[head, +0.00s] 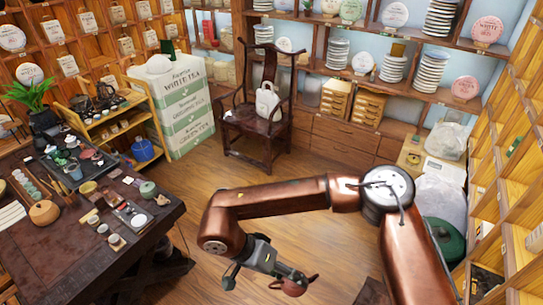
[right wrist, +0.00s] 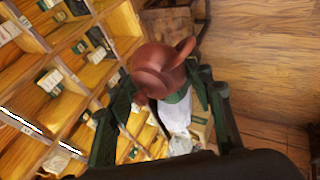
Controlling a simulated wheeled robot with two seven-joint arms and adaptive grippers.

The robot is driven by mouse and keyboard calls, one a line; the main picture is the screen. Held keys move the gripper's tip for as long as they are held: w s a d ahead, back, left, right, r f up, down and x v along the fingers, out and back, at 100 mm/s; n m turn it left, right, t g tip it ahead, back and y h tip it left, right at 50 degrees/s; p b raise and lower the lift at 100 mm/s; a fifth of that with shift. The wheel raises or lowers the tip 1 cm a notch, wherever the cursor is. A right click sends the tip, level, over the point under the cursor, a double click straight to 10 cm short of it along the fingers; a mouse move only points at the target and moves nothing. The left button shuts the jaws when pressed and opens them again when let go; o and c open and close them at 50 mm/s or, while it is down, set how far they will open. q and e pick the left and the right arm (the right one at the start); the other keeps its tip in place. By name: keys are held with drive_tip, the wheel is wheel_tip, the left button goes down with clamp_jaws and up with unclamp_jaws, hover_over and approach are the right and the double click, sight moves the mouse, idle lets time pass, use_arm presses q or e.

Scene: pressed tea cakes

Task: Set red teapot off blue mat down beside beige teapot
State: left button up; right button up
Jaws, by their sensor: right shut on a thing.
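My right gripper (head: 284,278) is shut on the red teapot (head: 294,288) and holds it over the floor, right of the dark table. In the right wrist view the reddish-brown teapot (right wrist: 158,68) sits between the two fingers of the right gripper (right wrist: 165,98), its curved handle upward. A round tan vessel (head: 44,212) stands on the dark table; I cannot tell whether it is the beige teapot. I cannot make out the blue mat. My left gripper is out of view.
The dark table (head: 50,262) at left carries a tray, small cups and several tea things. A wooden chair (head: 262,115) stands at the back, beside stacked green and white boxes (head: 180,105). Shelves line the walls. The wooden floor (head: 215,175) between table and arm is clear.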

drive_tip(key=w+d+f+n+t+b, duration=0.1)
drive_tip(key=w+d+f+n, duration=0.1)
drive_tip(key=d+f, duration=0.4)
drive_tip(key=w+d+f+n+t+b, duration=0.1)
drive_tip(key=w+d+f+n+t, duration=0.1)
drive_tip(key=d+f, duration=0.5)
drive_tip(key=d, duration=0.3)
drive_tip(key=shift+w+d+n+y, duration=0.3)
drive_tip(key=shift+w+d+n, duration=0.05)
drive_tip(key=shift+w+n, duration=0.05)
drive_tip(key=shift+f, duration=0.1)
drive_tip(key=shift+d, duration=0.1)
